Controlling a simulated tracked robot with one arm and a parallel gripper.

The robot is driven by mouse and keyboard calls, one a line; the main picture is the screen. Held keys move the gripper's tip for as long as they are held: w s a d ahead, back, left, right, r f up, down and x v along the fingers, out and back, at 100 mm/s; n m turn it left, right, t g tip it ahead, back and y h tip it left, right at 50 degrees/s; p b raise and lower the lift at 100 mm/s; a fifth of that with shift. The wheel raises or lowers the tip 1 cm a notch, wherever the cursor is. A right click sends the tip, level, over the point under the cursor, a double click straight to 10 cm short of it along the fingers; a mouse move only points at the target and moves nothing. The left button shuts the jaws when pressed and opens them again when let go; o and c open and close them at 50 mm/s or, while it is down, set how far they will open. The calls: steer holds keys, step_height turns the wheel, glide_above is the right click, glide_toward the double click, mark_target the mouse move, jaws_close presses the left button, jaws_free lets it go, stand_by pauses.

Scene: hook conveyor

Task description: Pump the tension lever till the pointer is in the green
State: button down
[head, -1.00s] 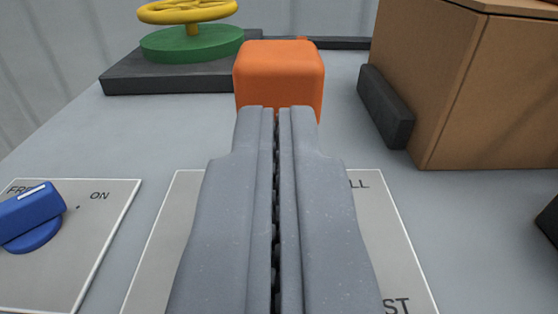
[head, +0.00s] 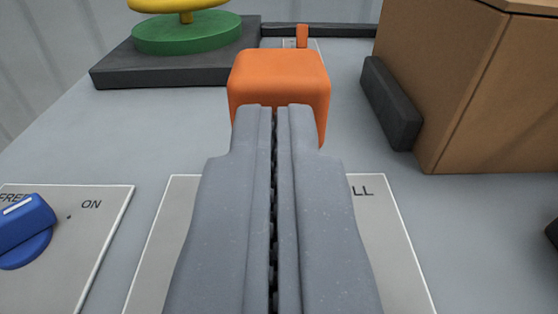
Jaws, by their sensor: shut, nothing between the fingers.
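The orange block-shaped grip (head: 279,76), which looks like the end of the tension lever, is in the middle of the head view. My gripper (head: 273,108) is shut and empty, its fingertips overlapping the near lower face of the orange grip in the picture. I cannot tell for certain whether they touch it. A small orange upright piece (head: 302,36) on a pale scale plate shows behind the grip; it may be the pointer. No green zone of a scale can be made out. The lever's shaft is hidden behind the grip and my fingers.
A yellow handwheel (head: 176,5) on a green disc (head: 187,33) stands at back left on a dark base. A brown box (head: 490,90) with a dark pad (head: 391,103) is at right. A blue knob (head: 26,222) is at lower left. A lettered plate (head: 393,250) lies under my gripper.

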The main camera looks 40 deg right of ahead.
mark_target(280, 50)
steer(key=shift+w+d+r+g+y+p, duration=0.45)
steer(key=shift+w+g+p, duration=0.15)
steer(key=shift+p, duration=2.15)
steer(key=shift+w+d+r+g+y+p, duration=0.4)
steer(key=shift+w+g+p, duration=0.15)
steer(key=shift+p, duration=2.15)
steer(key=w+g+p, duration=0.1)
steer(key=p, duration=0.4)
steer(key=w+d+g+y+p, duration=0.1)
steer(key=p, duration=0.4)
steer(key=shift+d+f+p, duration=0.15)
steer(key=shift+d+p, duration=0.05)
steer(key=shift+p, duration=0.15)
steer(key=shift+w+d+f+y+p, duration=0.15)
steer(key=shift+f+y+p, duration=0.1)
steer(key=shift+p, duration=1)
steer(key=shift+r, duration=0.1)
steer(key=shift+w+d+p, duration=0.1)
steer(key=shift+d+p, duration=0.05)
steer(key=shift+p, duration=0.4)
steer(key=shift+g, duration=0.25)
steer(key=shift+s+a+r+p, duration=0.2)
steer(key=shift+s+p, duration=0.05)
steer(key=shift+p, duration=0.1)
steer(key=v, duration=1.3)
steer(key=shift+s+a+f, duration=0.25)
steer(key=shift+s+f, duration=0.05)
